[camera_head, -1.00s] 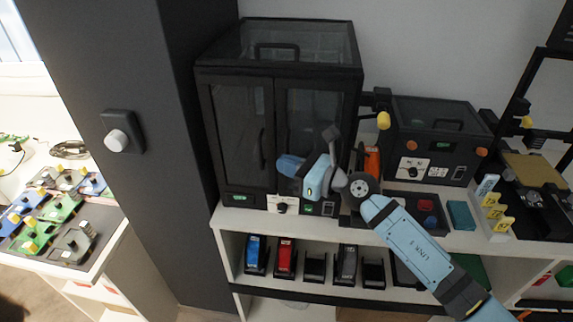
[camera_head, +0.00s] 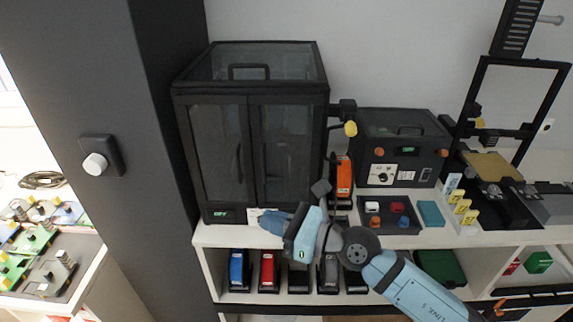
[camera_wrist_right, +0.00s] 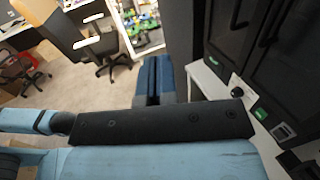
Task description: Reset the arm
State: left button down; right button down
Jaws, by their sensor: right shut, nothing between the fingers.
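My right arm reaches in from the lower right in the head view. Its right gripper (camera_head: 272,222) is in front of the bottom edge of the black glass-doored cabinet (camera_head: 250,150), with its blue fingers pointing left. In the right wrist view the fingers (camera_wrist_right: 153,80) are together and empty, over open floor beside the white shelf edge (camera_wrist_right: 215,85). I cannot tell from the head view how far the gripper is from the cabinet. My left gripper does not show.
A black box with knobs (camera_head: 402,148) and a tray of coloured parts (camera_head: 390,214) stand on the white counter. Blue (camera_head: 239,269) and red (camera_head: 268,270) items sit on the shelf below. A dark pillar (camera_head: 100,100) rises at left. Office chairs (camera_wrist_right: 103,50) stand on the floor.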

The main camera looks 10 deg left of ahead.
jog(key=s+d+f+m+t+h+p, duration=0.1)
jog(key=d+f+m+t+h, duration=0.45)
jog(key=m, duration=1.05)
jog(key=s+d+f+m+t+h+p, duration=0.15)
jog(key=d+f+m+t, duration=0.6)
jog(key=m, duration=0.75)
jog(key=s+d+f+m+g+h+p, duration=0.1)
jog(key=s+d+f+m+g+h, duration=0.5)
jog(key=s+d+f+m, duration=0.8)
jog(key=s+d+m+h, duration=0.1)
jog(key=m, duration=0.2)
jog(key=shift+f+g, duration=0.3)
jog(key=shift+s, duration=0.1)
